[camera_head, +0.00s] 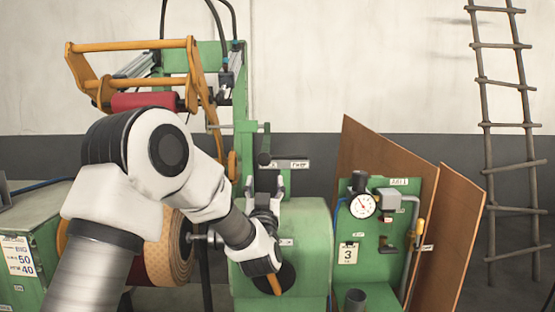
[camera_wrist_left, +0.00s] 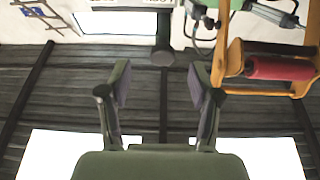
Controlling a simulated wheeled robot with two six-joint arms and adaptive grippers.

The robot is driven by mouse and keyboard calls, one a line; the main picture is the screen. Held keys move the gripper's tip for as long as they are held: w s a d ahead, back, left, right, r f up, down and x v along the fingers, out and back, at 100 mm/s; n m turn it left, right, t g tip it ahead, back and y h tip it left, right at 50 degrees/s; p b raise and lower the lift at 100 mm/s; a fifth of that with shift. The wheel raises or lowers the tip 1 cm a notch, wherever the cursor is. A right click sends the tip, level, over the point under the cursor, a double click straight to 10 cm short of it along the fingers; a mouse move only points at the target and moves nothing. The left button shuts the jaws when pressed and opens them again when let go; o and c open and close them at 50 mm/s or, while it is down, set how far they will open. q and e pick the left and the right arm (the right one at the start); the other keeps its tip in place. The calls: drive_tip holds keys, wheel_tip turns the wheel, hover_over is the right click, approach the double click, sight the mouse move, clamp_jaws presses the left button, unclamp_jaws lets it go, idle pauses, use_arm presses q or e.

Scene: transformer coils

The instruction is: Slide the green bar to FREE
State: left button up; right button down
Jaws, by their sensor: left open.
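A thin horizontal green bar (camera_head: 236,127) shows on the green machine in the head view, near the top of a dark stem with a round knob (camera_head: 264,159). Small white labels (camera_head: 292,164) sit right of the knob; I cannot read them surely. My left gripper (camera_head: 265,186) is open and empty, its fingers pointing up just below the knob. In the left wrist view the dark knob (camera_wrist_left: 163,57) lies ahead, between the lines of the two spread fingers (camera_wrist_left: 161,82) and apart from them. My right gripper is not in view.
My left arm hides part of the green machine (camera_head: 310,240) and a brown roll (camera_head: 175,255). An orange frame (camera_head: 130,45) with a red roller (camera_head: 143,102) stands upper left. A gauge panel (camera_head: 385,230) and brown boards (camera_head: 445,240) stand right. A ladder (camera_head: 505,110) leans behind.

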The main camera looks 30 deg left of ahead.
sight(265, 160)
use_arm(q)
drive_tip(key=shift+y, duration=0.5)
drive_tip(key=w+r+p, duration=0.1)
drive_tip(key=w+a+r, duration=0.1)
drive_tip(key=w+a+r+p, duration=0.1)
drive_tip(key=r, duration=0.1)
drive_tip(key=shift+r+p, duration=0.1)
drive_tip(key=shift+p, duration=0.2)
drive_tip(key=w+a, duration=0.1)
drive_tip(key=w+a+p, duration=0.1)
drive_tip(key=w, duration=0.1)
drive_tip(key=shift+r, duration=0.2)
drive_tip(key=shift+w+a+f, duration=0.1)
drive_tip(key=shift+w+a, duration=0.05)
drive_tip(key=shift+w, duration=0.05)
drive_tip(key=shift+s, duration=0.15)
drive_tip(key=shift+c, duration=0.6)
drive_tip(key=shift+s+d, duration=0.1)
drive_tip(key=shift+d, duration=0.15)
clamp_jaws()
